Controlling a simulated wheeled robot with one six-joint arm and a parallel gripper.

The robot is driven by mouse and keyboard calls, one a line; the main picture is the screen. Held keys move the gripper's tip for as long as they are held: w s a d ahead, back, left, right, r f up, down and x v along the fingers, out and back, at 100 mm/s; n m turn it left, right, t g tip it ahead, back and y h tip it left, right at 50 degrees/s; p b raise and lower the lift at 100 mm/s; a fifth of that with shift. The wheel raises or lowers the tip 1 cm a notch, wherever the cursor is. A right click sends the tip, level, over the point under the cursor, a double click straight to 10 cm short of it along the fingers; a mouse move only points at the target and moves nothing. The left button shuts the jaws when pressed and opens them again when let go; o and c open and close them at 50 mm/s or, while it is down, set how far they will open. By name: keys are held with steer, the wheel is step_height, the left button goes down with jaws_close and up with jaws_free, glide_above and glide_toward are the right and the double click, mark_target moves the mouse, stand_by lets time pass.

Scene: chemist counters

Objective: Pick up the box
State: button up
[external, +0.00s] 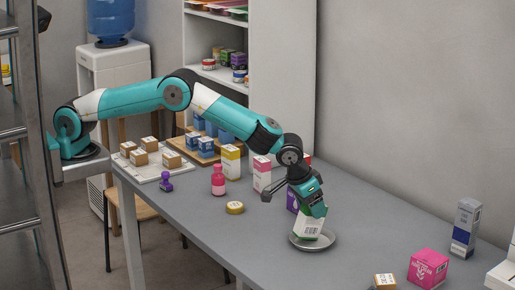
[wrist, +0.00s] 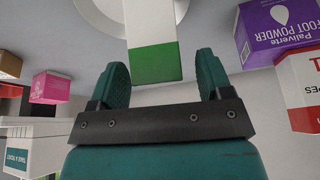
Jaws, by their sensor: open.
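A white box with a green end (external: 309,225) stands in a round metal dish (external: 330,245) on the grey counter. My gripper (external: 312,208) points down over this box from above, and its fingers hide part of the box's top. In the wrist view the box (wrist: 152,30) shows its white side and green end (wrist: 155,64) between the two spread fingers of my gripper (wrist: 160,63). Gaps show on both sides of the box, so the fingers are open and apart from it.
A purple foot powder box (wrist: 280,28) and a red-and-white box (wrist: 302,90) stand close by. A pink box (external: 428,268), a grey-blue carton (external: 465,228) and a small box (external: 384,281) are to the right. A yellow roll (external: 235,208) and a pink bottle (external: 218,181) are left.

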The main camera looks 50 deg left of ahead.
steer(key=shift+c, duration=0.4)
steer(key=c, duration=1)
steer(key=shift+r, duration=0.1)
step_height(320, 180, up, 19)
steer(key=m+t+h+b, duration=0.1)
steer(key=m+h+b, duration=0.1)
steer(key=m+b, duration=0.15)
steer(key=f+m+h, duration=0.1)
steer(key=f, duration=0.5)
steer(key=s+f+m+b, duration=0.1)
steer(key=f, duration=0.6)
steer(key=d+f+m+h+b, duration=0.1)
steer(key=f, duration=0.5)
steer(key=shift+s+f+h, duration=0.3)
steer(key=shift+s+f, duration=0.05)
steer(key=shift+s, duration=0.05)
